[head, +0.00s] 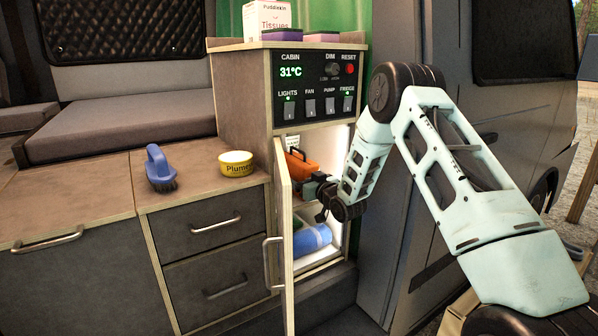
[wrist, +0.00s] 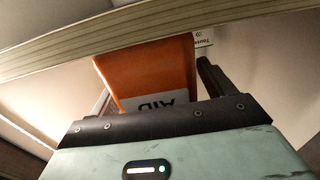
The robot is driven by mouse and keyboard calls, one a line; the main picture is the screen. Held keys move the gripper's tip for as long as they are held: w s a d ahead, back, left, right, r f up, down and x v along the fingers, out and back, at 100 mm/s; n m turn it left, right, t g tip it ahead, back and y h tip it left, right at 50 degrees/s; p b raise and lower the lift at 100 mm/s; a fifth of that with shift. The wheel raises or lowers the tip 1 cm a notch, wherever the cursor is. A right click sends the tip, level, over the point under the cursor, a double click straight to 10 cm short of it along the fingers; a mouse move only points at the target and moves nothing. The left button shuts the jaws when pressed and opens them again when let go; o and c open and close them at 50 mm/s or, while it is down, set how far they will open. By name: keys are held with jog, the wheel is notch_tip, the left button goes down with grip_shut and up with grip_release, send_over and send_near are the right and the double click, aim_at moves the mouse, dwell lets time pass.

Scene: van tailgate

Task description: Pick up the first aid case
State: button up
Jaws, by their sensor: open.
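The first aid case (head: 300,164) is orange and stands on the upper shelf inside the open cabinet. In the wrist view the orange case (wrist: 150,70) is straight ahead, with upside-down "AID" lettering on a pale patch. My gripper (head: 322,192) reaches into the cabinet opening in front of the case. In the wrist view my gripper (wrist: 155,88) has its fingers apart, one on each side of the case. I cannot tell whether either finger touches it. The fingertips are partly hidden in both views.
The cabinet door (head: 285,235) stands open on the left, close to my gripper. The control panel (head: 318,85) is above the opening. A blue brush (head: 160,168) and a yellow tin (head: 236,163) stand on the counter.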

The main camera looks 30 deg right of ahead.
jog(key=shift+w, duration=0.4)
jog(key=c, duration=1.2)
jog(key=shift+c, duration=0.9)
jog(key=shift+s+r, duration=0.1)
jog(key=shift+r, duration=0.1)
